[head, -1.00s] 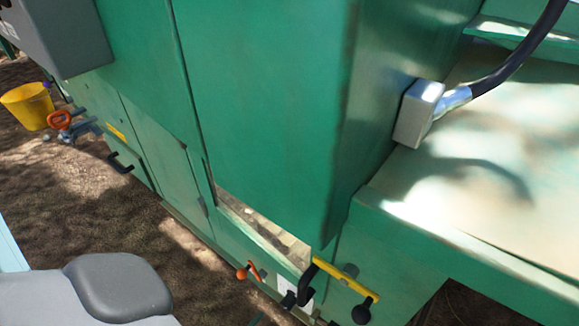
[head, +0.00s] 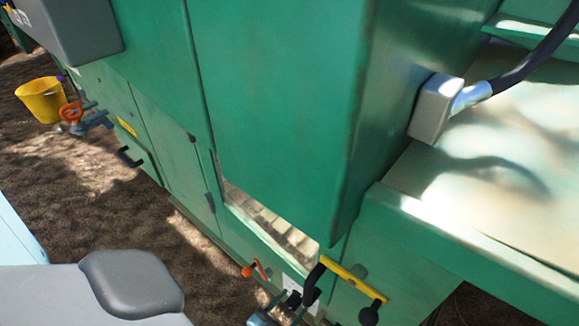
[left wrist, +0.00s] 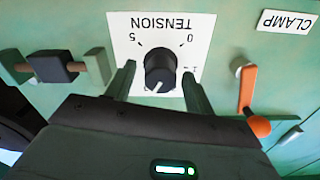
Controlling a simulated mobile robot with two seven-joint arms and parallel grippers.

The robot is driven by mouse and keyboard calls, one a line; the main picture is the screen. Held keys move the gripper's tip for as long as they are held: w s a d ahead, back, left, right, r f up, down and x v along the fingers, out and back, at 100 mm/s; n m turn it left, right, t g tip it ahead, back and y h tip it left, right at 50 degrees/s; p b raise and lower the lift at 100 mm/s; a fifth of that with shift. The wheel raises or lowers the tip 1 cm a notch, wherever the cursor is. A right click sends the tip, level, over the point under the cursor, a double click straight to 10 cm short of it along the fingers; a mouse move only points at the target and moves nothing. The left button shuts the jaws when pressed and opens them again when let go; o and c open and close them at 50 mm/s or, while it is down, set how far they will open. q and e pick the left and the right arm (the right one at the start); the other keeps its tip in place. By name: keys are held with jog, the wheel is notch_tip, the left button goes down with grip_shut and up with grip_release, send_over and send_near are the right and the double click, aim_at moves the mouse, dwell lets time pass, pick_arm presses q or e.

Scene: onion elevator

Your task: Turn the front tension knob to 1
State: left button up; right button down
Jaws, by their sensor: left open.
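The black front tension knob (left wrist: 160,68) sits on a white TENSION plate (left wrist: 205,30) on the green panel, seen upside down in the left wrist view. Its white pointer mark faces the lower side of the picture, away from the 1 at the right. My left gripper (left wrist: 158,75) is open, with one finger on each side of the knob; I cannot tell whether they touch it. In the head view the left gripper (head: 276,314) is at the bottom edge, by the white plate (head: 294,287). The right gripper is not in view.
An orange-ended lever (left wrist: 247,95) with a CLAMP label (left wrist: 288,21) is right of the knob. A dark block on a rod (left wrist: 52,67) is to the left. A yellow bar with black handles (head: 350,278) juts out nearby. A yellow bucket (head: 42,100) stands on the ground.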

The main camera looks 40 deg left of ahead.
pick_arm(q)
jog(key=c, duration=1)
jog(key=shift+o, duration=0.2)
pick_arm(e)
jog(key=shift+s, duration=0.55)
pick_arm(q)
jog(key=shift+n, duration=0.3)
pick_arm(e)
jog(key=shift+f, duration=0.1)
